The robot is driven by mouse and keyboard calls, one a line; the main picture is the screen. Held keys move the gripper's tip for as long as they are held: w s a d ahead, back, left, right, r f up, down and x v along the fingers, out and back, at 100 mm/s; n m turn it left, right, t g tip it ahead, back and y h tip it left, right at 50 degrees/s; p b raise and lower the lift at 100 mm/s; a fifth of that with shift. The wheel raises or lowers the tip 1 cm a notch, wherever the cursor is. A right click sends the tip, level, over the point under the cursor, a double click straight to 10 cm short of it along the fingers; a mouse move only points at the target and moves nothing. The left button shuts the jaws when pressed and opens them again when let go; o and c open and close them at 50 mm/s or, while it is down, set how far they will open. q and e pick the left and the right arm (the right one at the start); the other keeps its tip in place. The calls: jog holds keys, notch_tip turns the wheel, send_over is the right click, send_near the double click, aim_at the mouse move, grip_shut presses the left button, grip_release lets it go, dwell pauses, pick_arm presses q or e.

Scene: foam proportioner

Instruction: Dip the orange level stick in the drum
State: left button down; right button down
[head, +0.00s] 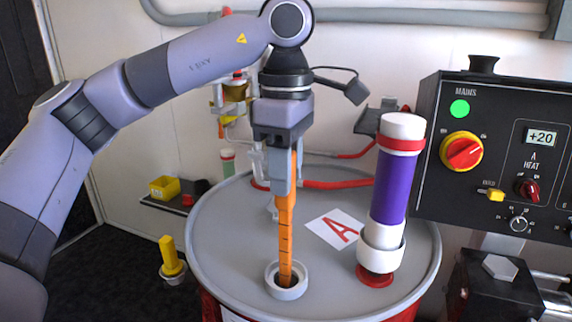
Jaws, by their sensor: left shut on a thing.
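The orange level stick (286,225) hangs upright, with dark marks along it. Its lower end is inside the light-coloured ring of the drum's opening (287,291), at the front of the drum lid. How deep it reaches inside is hidden. My left gripper (281,185) points down above the drum (225,235) and is shut on the upper part of the stick. The drum has a grey top and a red body. My right gripper is not in view.
A black control panel (500,150) is at the right. A yellow plug (172,258) stands left of the drum. A small shelf (175,203) holds a yellow box.

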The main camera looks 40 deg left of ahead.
aim_at(286, 218)
pick_arm(q)
jog(key=shift+f+b, duration=2.35)
jog(key=shift+f, duration=1)
jog(key=shift+f+b, duration=0.4)
jog(key=shift+f, duration=0.5)
